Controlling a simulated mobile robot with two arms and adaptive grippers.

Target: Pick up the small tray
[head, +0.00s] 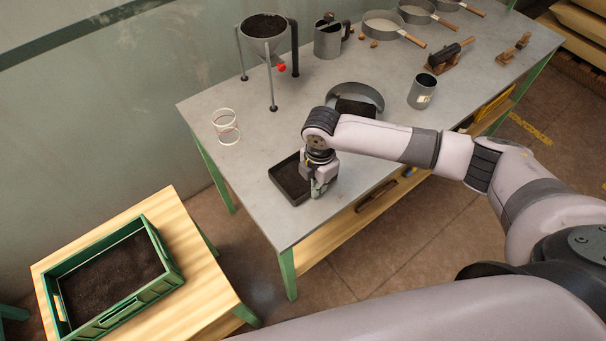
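The small tray (276,174) is a dark, shallow, square tray with dark contents or a dark floor. It rests flat on the grey table near its front left edge. My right gripper (319,188) points down at the tray's right side, with its fingers at or very close to the right wall. Whether the fingers touch or straddle that wall is too small to tell. The gripper and wrist hide part of the tray's right side. My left gripper is not in view.
A round grey pan (371,94) stands behind my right wrist, with a metal cup (422,92) to its right. A glass cylinder (226,127) and a funnel on a stand (264,28) are behind the tray. A green crate of soil (163,243) sits on a wooden table at left.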

